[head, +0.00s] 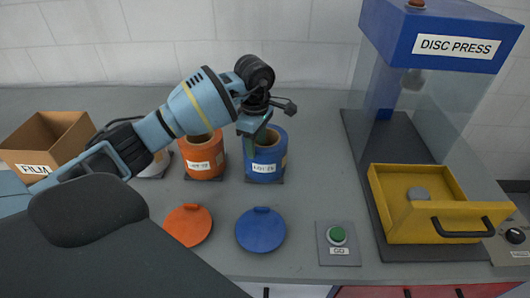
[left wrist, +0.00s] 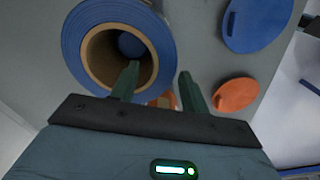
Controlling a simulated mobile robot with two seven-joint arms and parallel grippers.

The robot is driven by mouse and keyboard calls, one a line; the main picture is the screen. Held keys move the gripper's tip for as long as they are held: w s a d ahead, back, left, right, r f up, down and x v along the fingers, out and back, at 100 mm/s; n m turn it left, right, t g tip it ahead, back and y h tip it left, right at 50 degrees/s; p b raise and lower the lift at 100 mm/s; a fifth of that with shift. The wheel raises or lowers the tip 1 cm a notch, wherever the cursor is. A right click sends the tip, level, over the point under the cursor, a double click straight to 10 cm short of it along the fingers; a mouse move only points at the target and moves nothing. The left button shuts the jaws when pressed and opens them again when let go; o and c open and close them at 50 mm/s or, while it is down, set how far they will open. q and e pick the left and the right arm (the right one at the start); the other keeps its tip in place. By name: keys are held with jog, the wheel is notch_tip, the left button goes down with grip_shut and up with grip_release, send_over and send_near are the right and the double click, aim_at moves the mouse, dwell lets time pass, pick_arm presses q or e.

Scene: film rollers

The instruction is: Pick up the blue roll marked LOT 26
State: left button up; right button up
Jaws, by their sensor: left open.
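The blue roll (head: 268,155) stands upright on a dark base on the counter, and its white label appears to read LOT 26. My left gripper (head: 253,140) is above the roll's top, open and empty. In the left wrist view, the blue roll (left wrist: 73,43) shows its brown hollow core, with something blue down inside. My left gripper (left wrist: 158,70) has one finger over the core opening and the other outside the roll's outer edge, so the wall shows between them. I cannot tell whether the fingers touch it. My right gripper is in neither view.
An orange roll (head: 203,160) stands just left of the blue one. An orange lid (head: 188,226) and a blue lid (head: 261,231) lie in front. A GO button (head: 337,236), a yellow drawer (head: 400,224) and the disc press (head: 440,45) are right. A FILM box (head: 50,142) is left.

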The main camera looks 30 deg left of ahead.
aim_at(258, 155)
pick_arm(q)
notch_tip(258, 155, down, 5)
jog(key=shift+d, duration=0.15)
grip_shut()
dwell(0.4)
jog(key=shift+r, duration=0.15)
